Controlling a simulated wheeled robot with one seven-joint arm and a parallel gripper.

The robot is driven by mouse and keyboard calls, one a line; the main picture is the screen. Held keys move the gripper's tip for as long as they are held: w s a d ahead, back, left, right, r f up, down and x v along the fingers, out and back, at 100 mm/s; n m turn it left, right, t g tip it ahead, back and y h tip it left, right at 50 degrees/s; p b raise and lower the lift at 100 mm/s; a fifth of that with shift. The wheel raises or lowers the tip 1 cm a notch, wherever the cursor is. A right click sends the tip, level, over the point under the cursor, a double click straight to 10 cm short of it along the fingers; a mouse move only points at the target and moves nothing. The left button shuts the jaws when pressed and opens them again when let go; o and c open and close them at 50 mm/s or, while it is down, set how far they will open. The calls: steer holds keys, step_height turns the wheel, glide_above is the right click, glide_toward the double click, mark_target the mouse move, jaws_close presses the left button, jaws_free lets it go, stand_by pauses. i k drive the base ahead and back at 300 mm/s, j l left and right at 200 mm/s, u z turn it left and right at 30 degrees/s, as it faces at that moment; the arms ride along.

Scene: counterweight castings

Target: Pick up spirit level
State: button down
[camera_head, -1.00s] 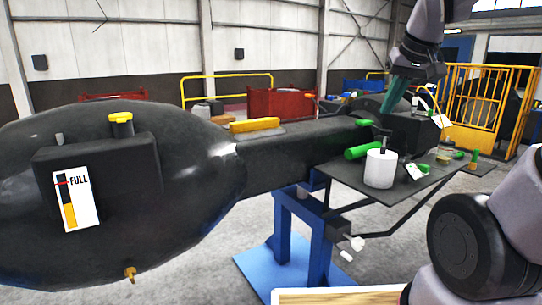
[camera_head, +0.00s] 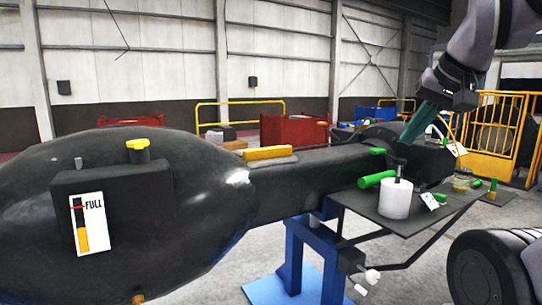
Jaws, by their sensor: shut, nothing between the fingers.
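A yellow bar, which looks like the spirit level (camera_head: 269,153), lies flat on a grey pad on top of the long dark beam (camera_head: 318,168), left of the picture's middle. My gripper (camera_head: 407,138) is at the upper right, with teal fingers pointing down and left. It is shut and empty, well to the right of the yellow bar and apart from it. Its tips overlap the far end of the beam in the picture; I cannot tell whether they touch anything.
A dark tray table (camera_head: 395,212) right of the beam carries a white pot (camera_head: 394,199), a green cylinder (camera_head: 376,180) and small items. A large dark rounded casting (camera_head: 210,185) fills the left. A blue stand (camera_head: 292,262) supports the beam. Yellow railings (camera_head: 498,122) stand behind.

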mark_target(259, 154)
steer(key=i+l+u, duration=0.1)
steer(key=i, duration=0.25)
steer(key=i+l+u, duration=0.1)
steer(key=i, duration=0.3)
steer(key=i+l+u, duration=0.1)
steer(key=i, duration=0.25)
steer(key=l, duration=0.1)
